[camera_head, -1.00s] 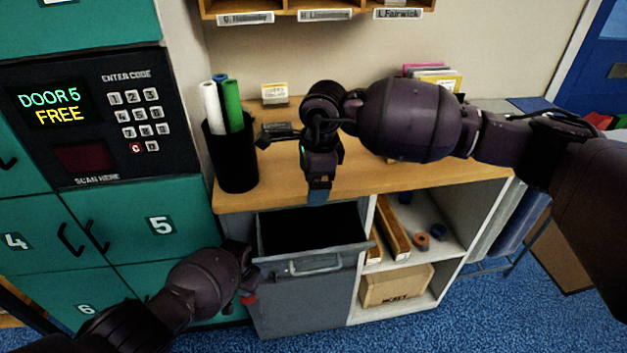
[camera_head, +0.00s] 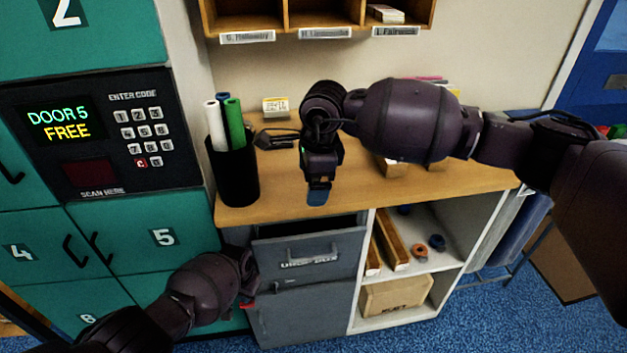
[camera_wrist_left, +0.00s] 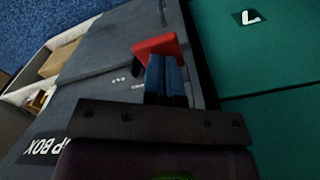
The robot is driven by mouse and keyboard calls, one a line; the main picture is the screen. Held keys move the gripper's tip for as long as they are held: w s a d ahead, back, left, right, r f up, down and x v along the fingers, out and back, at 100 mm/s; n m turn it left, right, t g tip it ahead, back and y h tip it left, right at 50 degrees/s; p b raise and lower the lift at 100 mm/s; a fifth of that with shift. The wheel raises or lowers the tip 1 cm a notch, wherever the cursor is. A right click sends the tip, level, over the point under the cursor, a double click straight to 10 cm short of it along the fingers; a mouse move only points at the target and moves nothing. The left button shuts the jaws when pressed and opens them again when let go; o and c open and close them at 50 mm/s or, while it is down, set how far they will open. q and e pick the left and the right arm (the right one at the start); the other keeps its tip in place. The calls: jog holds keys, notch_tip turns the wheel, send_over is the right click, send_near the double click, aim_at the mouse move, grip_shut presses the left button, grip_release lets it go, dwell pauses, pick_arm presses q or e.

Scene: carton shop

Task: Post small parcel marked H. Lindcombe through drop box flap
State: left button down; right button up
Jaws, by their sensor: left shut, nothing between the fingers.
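No parcel with a readable H. Lindcombe mark shows. My left gripper (camera_head: 250,283) is low beside the drop box's left edge. In the left wrist view its blue fingers (camera_wrist_left: 166,80) are shut and empty, close to a red piece (camera_wrist_left: 158,44) by the grey front; I cannot tell whether they touch. My right gripper (camera_head: 319,194) points down over the counter's front edge, above the flap. No parcel shows at its blue fingertips, and their gap is unclear.
A black pen cup (camera_head: 234,173) stands at the counter's left end. Small brown boxes (camera_head: 393,168) lie partly behind my right arm. Open shelves (camera_head: 432,272) are right of the drop box, teal lockers (camera_head: 150,230) left. Labelled pigeonholes (camera_head: 323,14) hang above.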

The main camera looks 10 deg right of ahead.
pick_arm(q)
jog(key=shift+r+p, duration=0.9)
jog(key=shift+r, duration=0.4)
pick_arm(e)
jog(key=shift+r, duration=1.5)
pick_arm(q)
jog(key=shift+r, duration=0.1)
